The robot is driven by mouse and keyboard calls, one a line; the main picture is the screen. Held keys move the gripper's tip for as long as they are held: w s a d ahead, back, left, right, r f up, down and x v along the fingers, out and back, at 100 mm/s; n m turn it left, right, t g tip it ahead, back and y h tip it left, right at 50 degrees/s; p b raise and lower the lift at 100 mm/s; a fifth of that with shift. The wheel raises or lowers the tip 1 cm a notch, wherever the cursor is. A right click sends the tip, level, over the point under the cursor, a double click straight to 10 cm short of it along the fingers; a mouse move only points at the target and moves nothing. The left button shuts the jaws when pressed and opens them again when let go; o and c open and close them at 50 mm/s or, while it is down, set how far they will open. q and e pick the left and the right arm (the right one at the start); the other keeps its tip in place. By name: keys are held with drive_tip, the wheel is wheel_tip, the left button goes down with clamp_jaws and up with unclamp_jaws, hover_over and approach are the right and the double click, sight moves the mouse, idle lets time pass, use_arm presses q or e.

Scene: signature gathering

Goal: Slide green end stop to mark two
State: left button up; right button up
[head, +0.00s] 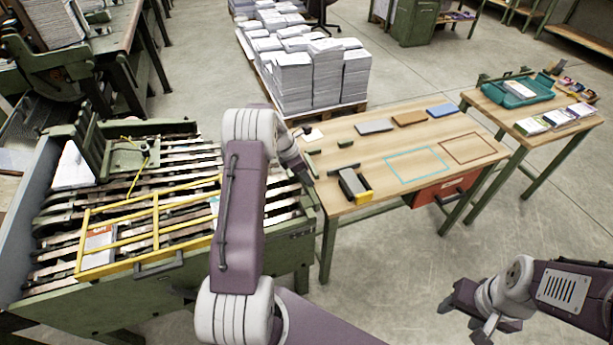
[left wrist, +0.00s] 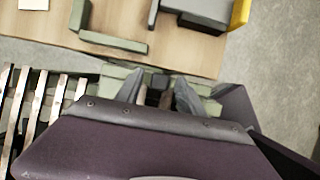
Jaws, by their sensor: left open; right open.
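A green upright bracket with a yellow lever (head: 128,158) stands at the far side of the slatted machine bed (head: 185,167). Small green bars (head: 315,152) lie at the left end of the wooden table, one also seen in the left wrist view (left wrist: 115,42). I cannot tell which green part is the end stop, and no numbered mark is legible. My left gripper (head: 308,181) points down by the table's left edge; its open, empty fingers show in the left wrist view (left wrist: 158,97). My right gripper (head: 468,317) is open and empty above the floor at lower right.
A grey block with a yellow end (head: 354,186) stands on the table (head: 350,205) near its front left. Grey, brown and blue pads line its back; blue and brown outlines mark its right part. A yellow frame (head: 155,225) covers the bed's near part. Paper stacks (head: 310,78) stand behind.

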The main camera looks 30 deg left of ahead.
use_arm(q)
drive_tip(key=shift+w+d+f, duration=0.2)
drive_tip(key=shift+w+f, duration=0.1)
drive_tip(key=shift+f, duration=0.2)
drive_tip(key=shift+r, duration=0.1)
clamp_jaws()
drive_tip(key=shift+s+a, duration=0.1)
idle(0.9)
